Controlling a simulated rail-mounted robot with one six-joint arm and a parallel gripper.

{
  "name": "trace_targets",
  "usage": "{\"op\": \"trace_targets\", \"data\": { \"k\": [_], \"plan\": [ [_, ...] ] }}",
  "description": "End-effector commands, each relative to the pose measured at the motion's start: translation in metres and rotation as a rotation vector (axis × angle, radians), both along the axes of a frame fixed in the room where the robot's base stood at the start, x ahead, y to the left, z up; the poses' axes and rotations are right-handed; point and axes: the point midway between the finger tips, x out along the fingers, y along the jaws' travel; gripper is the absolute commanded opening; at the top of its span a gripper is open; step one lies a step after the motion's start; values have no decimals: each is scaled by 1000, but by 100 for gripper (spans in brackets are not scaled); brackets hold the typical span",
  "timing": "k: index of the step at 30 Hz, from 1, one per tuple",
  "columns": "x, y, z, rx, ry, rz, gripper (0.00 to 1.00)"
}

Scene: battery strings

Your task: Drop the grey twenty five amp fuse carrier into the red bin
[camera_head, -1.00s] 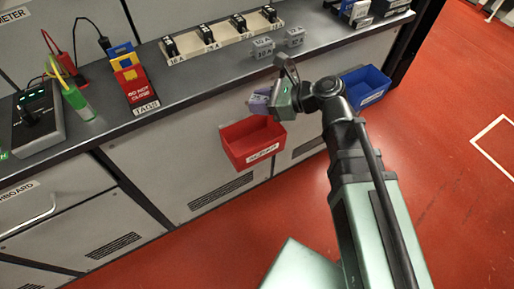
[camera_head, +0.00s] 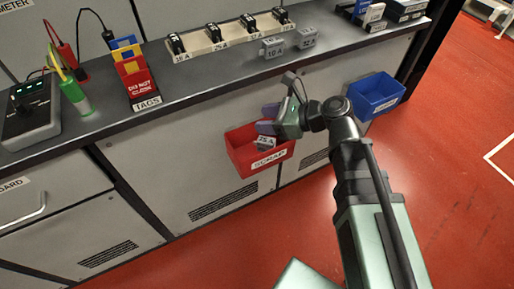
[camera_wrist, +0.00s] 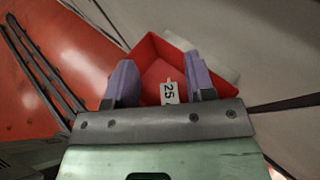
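The grey fuse carrier (camera_head: 266,143), its label reading 25 A, is at the mouth of the red bin (camera_head: 236,158), just below my fingers. Whether it rests on the bin floor or is still falling I cannot tell. My gripper (camera_head: 265,118) is over the bin with its two purple fingers apart. The carrier's body is mostly hidden there.
The bin, labelled SCRAP, hangs on the cabinet front below the bench edge. A blue bin (camera_head: 374,93) hangs to its right. Grey carriers marked 10 A (camera_head: 273,48) and 32 A (camera_head: 305,39) stand on the bench by a fuse rack (camera_head: 228,43).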

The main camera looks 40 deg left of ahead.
Motion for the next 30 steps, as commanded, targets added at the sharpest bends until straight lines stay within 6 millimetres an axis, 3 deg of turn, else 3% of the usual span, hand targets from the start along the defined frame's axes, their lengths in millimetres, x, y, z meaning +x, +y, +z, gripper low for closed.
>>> {"op": "trace_targets", "data": {
  "k": [11,24,30],
  "plan": [
    [1,-3,2,0,0,-1,59],
    [27,-85,41,0,0,-3,59],
    [31,-96,42,0,0,0,59]
  ]
}}
